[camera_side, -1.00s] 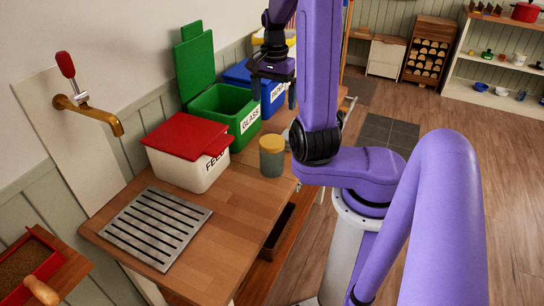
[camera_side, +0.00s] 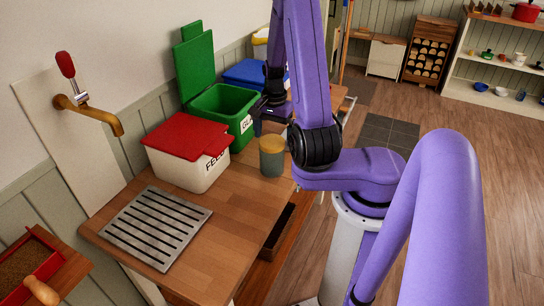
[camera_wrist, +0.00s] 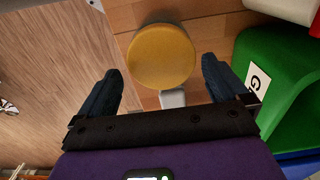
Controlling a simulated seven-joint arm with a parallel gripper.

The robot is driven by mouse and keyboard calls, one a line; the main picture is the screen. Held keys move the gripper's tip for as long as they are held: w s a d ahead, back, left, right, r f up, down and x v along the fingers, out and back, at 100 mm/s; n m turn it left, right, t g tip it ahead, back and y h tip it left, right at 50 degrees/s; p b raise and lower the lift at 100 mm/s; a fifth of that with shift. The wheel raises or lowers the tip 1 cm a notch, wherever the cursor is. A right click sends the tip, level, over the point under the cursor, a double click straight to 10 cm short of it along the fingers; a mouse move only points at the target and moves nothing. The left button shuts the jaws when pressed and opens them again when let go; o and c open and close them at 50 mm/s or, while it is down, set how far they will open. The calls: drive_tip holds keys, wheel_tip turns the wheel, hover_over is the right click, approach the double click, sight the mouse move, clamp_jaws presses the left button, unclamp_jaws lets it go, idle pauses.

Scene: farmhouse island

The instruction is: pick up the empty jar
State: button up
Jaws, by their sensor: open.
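A jar with a round yellow lid and a grey-green body (camera_side: 272,161) stands upright on the wooden counter, right of the feed box. The wrist view shows its lid (camera_wrist: 161,56) from above, ahead of and between my fingertips. My gripper (camera_side: 272,113) is behind the jar in the side view, its fingers partly hidden; the wrist view shows my gripper (camera_wrist: 162,78) open, with nothing held. A small grey piece (camera_wrist: 172,98) shows beside the lid, between the fingers; I cannot tell whether it belongs to the jar. The jar's contents cannot be made out.
The white feed box with red lid (camera_side: 188,156) stands left of the jar. The open green glass bin (camera_side: 222,104) is close to my gripper, with a blue bin (camera_side: 243,74) behind. A metal drain grate (camera_side: 156,227) lies at the front; bare counter (camera_side: 235,205) lies beside it.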

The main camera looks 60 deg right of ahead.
sight(272, 141)
drive_tip(key=f, duration=0.2)
drive_tip(key=a+f, duration=0.1)
drive_tip(key=shift+w+f, duration=0.15)
drive_tip(key=shift+f, duration=0.2)
drive_tip(key=shift+d+f, duration=0.1)
drive_tip(key=shift+f, duration=0.55)
drive_tip(key=c, duration=1.1)
drive_tip(key=shift+r, duration=0.15)
